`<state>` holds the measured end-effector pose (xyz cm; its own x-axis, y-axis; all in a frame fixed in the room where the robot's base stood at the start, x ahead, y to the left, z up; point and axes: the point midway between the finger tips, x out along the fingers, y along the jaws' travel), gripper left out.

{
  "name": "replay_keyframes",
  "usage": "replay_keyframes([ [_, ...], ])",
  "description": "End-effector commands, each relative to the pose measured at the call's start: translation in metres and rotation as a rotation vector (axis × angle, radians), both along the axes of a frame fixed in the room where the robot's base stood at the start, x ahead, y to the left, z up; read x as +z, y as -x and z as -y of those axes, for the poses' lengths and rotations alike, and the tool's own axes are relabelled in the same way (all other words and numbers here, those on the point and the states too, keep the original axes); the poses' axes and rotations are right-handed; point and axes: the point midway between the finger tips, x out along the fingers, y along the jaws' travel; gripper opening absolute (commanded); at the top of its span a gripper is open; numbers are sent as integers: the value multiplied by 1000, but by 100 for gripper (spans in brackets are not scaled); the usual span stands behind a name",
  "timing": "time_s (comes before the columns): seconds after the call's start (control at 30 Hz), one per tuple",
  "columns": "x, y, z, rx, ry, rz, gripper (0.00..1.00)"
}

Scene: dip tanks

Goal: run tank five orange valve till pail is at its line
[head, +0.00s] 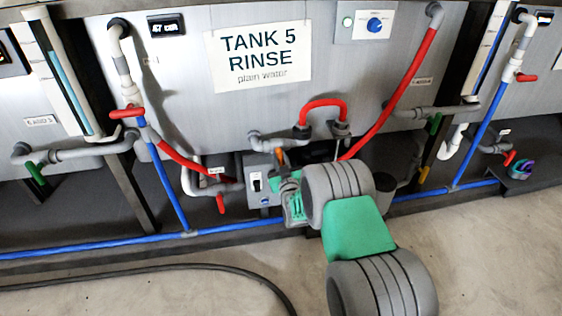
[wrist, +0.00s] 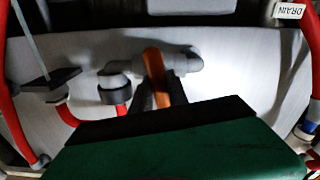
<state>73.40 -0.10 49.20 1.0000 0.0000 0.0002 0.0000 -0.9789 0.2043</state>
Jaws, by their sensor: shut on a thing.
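The tank five (head: 165,75) front carries a sign reading "TANK 5 RINSE, plain water". The orange valve handle (head: 281,157) shows just beyond my gripper (head: 288,187), under the grey pipe below the sign. In the wrist view the orange handle (wrist: 154,68) stands across its grey pipe (wrist: 182,61), and the dark fingers of my gripper (wrist: 158,101) are shut on its near end. A dark bucket-like shape (head: 383,153) is right of my arm, partly hidden. I cannot tell whether it is the pail; no fill line or water level shows.
A grey switch box (head: 258,184) is close left of my gripper. Red hoses (head: 402,85) and blue pipes (head: 478,135) run around the tank. Other valves have red handles (head: 127,112) and green handles (head: 36,172). A black hose (head: 190,267) lies on the open floor in front.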

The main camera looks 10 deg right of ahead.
Motion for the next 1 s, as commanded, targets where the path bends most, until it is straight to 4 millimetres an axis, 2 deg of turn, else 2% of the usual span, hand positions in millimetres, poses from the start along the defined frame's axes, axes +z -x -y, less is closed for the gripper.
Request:
replay_keyframes([
  [0.4, 0, 0, 1, 0, -199, 0, 0],
  [0.9, 0, 0, 1, 0, -224, 0, 0],
  [0.93, 0, 0, 1, 0, -224, 0, 22],
  [1.0, 0, 0, 1, 0, -223, 0, 28],
])
